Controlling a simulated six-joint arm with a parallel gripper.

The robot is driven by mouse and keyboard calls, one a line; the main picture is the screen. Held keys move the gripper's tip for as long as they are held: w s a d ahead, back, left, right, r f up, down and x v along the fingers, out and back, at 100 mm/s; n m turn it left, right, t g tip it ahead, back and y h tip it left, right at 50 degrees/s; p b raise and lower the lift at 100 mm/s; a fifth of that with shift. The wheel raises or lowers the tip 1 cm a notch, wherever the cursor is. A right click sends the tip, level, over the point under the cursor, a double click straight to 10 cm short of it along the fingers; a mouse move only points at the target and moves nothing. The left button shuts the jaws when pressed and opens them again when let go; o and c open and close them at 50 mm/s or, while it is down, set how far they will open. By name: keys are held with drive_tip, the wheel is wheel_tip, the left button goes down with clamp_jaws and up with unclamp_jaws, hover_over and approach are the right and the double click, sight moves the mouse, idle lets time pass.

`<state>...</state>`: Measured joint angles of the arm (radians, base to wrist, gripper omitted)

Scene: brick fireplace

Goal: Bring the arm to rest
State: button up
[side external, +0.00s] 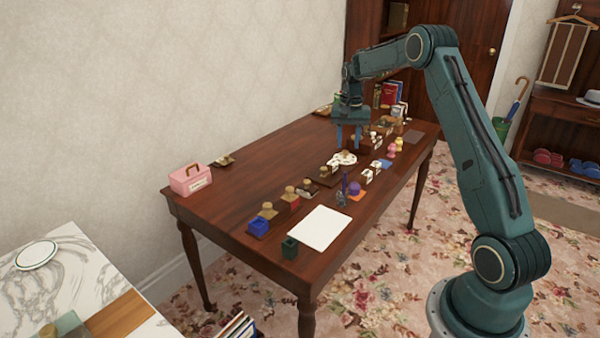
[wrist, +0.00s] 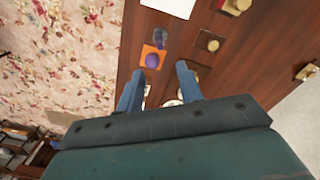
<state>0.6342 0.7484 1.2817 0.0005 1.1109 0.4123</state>
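My gripper (side external: 347,143) hangs pointing down above the far half of the dark wooden table (side external: 245,180) in the side external view. In the wrist view, its two blue fingers (wrist: 160,85) stand well apart with nothing held between them. The gripper is open. A white plate with small items (side external: 343,158) lies just below or behind the fingers; the exact gap cannot be told. In the wrist view the gripper body hides much of the table.
A purple item on an orange square (wrist: 152,58), several stamp-like blocks (side external: 290,193) and a white sheet (side external: 319,228) lie on the table. A pink box (side external: 190,179) stands at its left end. Books (side external: 391,94) stand at the far end. The strip along the wall looks mostly clear.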

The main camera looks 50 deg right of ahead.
drive_tip(key=s+a+r+n+t+h, duration=0.1)
drive_tip(key=s+a+r+n, duration=0.25)
drive_tip(key=a+r, duration=0.55)
drive_tip(key=s+a+r+n+t, duration=0.2)
drive_tip(key=s+a+r, duration=0.4)
drive_tip(key=a, duration=0.6)
drive_tip(key=s+a+n+t, duration=0.1)
drive_tip(key=s+a+n, duration=0.2)
drive_tip(key=s+a, duration=0.3)
drive_tip(key=s+a+n+t+y, duration=0.1)
drive_tip(key=s+a+n, duration=0.2)
drive_tip(key=s, duration=0.9)
drive_tip(key=a, duration=0.3)
drive_tip(key=shift+a+t, duration=0.25)
drive_tip(key=shift+t, duration=0.05)
drive_tip(key=shift+f+n, duration=0.1)
drive_tip(key=shift+n, duration=0.15)
drive_tip(key=shift+c, duration=0.2)
